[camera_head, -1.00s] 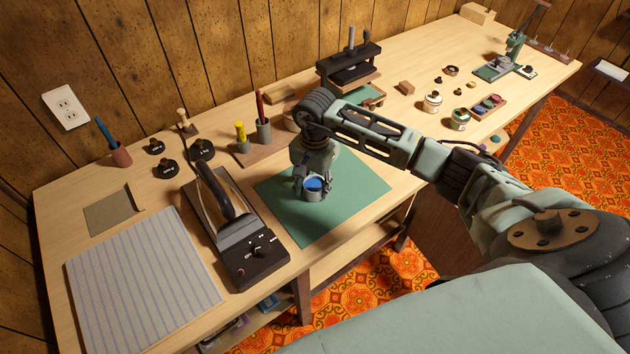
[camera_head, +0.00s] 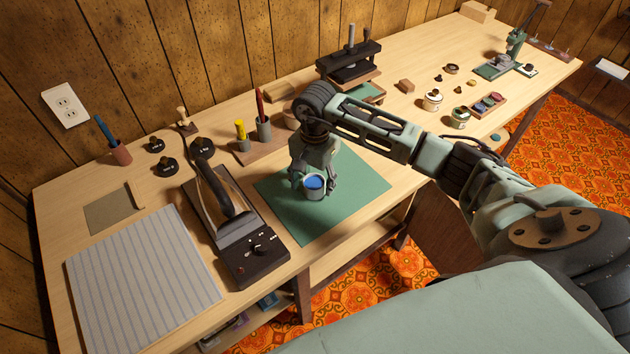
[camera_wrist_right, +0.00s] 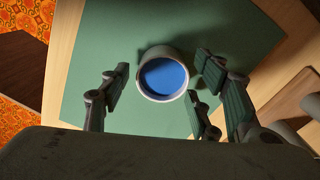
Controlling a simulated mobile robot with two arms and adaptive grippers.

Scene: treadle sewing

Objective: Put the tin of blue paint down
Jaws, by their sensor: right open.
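The tin of blue paint (camera_head: 315,187) stands upright on the green mat (camera_head: 350,205) in the head view. In the right wrist view the tin (camera_wrist_right: 164,78) shows from above, a pale rim around blue paint, with the green mat (camera_wrist_right: 100,50) around it. My right gripper (camera_head: 314,180) is open, with its fingers around the tin; in the right wrist view its fingers (camera_wrist_right: 160,92) stand apart on both sides of the tin, with gaps visible. My left gripper is not in view.
A black iron-like device (camera_head: 250,255) stands left of the mat, beside a striped pad (camera_head: 140,280). A wooden holder (camera_head: 255,153) with pens and a black press (camera_head: 348,65) stand behind. Other tins (camera_head: 432,101) are farther right. Bare mat lies around the tin.

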